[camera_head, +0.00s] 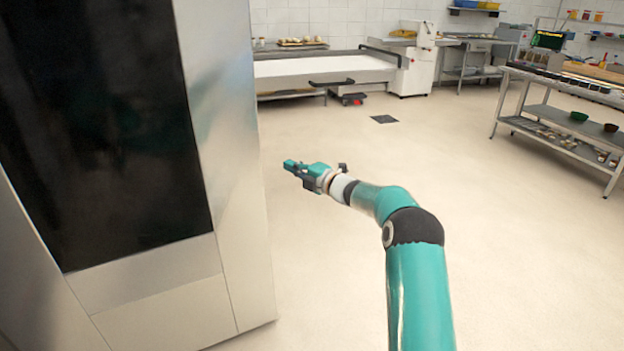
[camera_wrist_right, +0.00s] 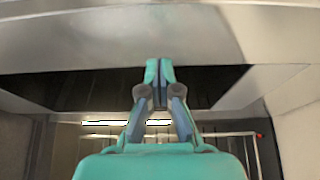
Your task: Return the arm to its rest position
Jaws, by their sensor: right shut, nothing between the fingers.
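My right arm reaches up from the bottom of the head view, a teal arm with dark joints. Its gripper (camera_head: 290,165) points left toward the steel oven cabinet and is apart from it, over open floor. In the right wrist view the two teal fingers of the gripper (camera_wrist_right: 159,68) are together with nothing between them. The oven's steel front and dark panel (camera_wrist_right: 60,88) show beyond the fingertips. My left gripper is not in view.
The tall steel oven (camera_head: 225,130) with a dark glass front (camera_head: 100,120) fills the left side. A white-topped machine (camera_head: 320,68) stands at the back wall. A steel table with shelves (camera_head: 560,135) is at the right. The floor (camera_head: 330,270) between is clear.

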